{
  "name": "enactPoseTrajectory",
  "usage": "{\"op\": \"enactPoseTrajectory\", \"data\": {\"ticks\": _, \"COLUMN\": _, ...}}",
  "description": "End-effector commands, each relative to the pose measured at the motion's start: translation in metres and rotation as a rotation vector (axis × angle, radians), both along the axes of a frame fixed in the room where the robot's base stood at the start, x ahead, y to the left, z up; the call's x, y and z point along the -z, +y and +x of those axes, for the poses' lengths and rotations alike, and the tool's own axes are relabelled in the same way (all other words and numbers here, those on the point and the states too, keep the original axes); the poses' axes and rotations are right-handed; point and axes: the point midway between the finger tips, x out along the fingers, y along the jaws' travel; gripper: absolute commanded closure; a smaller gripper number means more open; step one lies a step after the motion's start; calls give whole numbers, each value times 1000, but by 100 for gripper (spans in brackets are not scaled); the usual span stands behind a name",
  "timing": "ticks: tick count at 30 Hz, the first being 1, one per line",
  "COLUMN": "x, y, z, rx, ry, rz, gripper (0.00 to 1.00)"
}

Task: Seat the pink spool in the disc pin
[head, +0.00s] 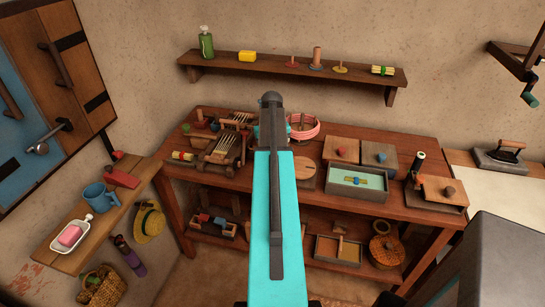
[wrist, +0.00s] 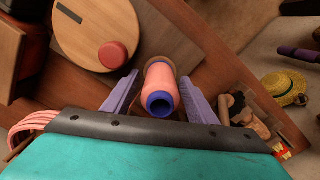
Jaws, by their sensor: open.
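The pink spool (wrist: 162,82) shows in the wrist view with its blue hollow end towards the camera. My gripper (wrist: 159,86) is open, with one purple finger on each side of the spool and a small gap at each. A brown edge shows at the spool's far end; I cannot tell what supports it. In the head view my arm hides the spool and fingers. On the wall shelf stand a red disc with a pin (head: 292,63), a tan spool on a disc (head: 317,57) and a yellow disc with a pin (head: 340,68). I cannot tell which is the task's disc pin.
A round wooden board (wrist: 105,30) with a red knob (wrist: 112,56) lies beside the spool. A pink basket (head: 304,127), wooden racks (head: 222,148) and a pale green tray (head: 357,183) crowd the bench (head: 330,208). The wall shelf (head: 270,67) is above.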

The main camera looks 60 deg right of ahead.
Motion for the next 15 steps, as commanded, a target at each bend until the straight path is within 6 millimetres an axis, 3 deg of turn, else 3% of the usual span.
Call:
{"op": "enactPoseTrajectory", "data": {"ticks": 2, "x": 0, "y": 0, "z": 0, "rx": 0, "ry": 0, "rz": 0, "gripper": 48}}
{"op": "enactPoseTrajectory", "data": {"ticks": 10, "x": 0, "y": 0, "z": 0, "rx": -1, "ry": 0, "rz": 0, "gripper": 92}}
{"op": "enactPoseTrajectory", "data": {"ticks": 15, "x": 0, "y": 0, "z": 0, "rx": -1, "ry": 0, "rz": 0, "gripper": 95}}
